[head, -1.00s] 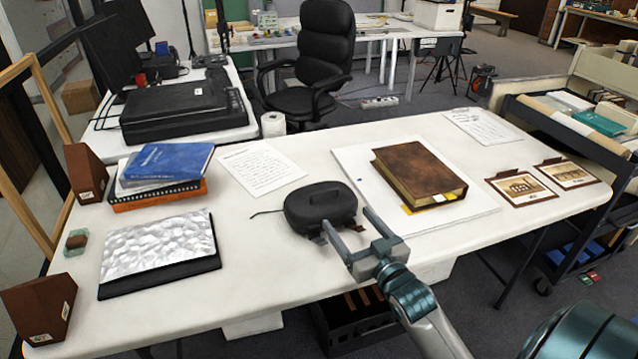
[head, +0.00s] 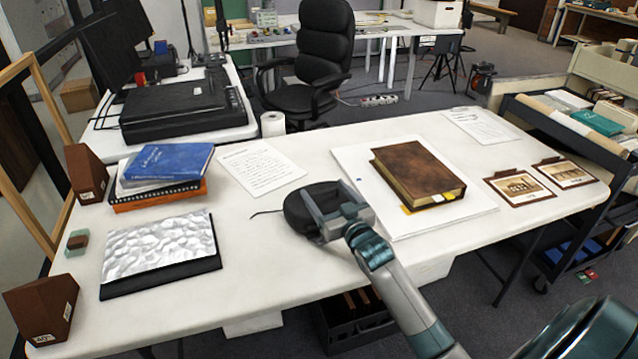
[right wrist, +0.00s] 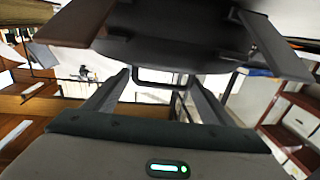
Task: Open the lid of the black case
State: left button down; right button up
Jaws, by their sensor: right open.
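The black case (head: 298,208) is a small rounded dark case near the front middle of the white table. Its lid looks shut, though my gripper hides its right part. My right gripper (head: 318,213) is open, its two fingers reaching over the right and front side of the case. In the right wrist view the case (right wrist: 165,45) fills the top middle, and a thin dark handle-like loop shows between the open fingers of the gripper (right wrist: 157,76). I cannot tell whether the fingers touch the case. My left gripper is not in view.
A brown book (head: 418,172) lies on a white board (head: 455,222) right of the case. A loose paper sheet (head: 262,168) lies behind it. A silvery textured sheet (head: 158,245) and a stack of books (head: 165,162) are on the left.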

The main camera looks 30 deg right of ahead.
jog(key=w, duration=0.3)
jog(key=shift+w+d, duration=0.25)
jog(key=shift+w, duration=0.45)
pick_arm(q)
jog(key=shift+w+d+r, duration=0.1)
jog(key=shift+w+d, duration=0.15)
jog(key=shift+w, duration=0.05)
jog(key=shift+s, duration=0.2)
pick_arm(e)
jog(key=shift+c, duration=0.7)
jog(key=c, duration=1.1)
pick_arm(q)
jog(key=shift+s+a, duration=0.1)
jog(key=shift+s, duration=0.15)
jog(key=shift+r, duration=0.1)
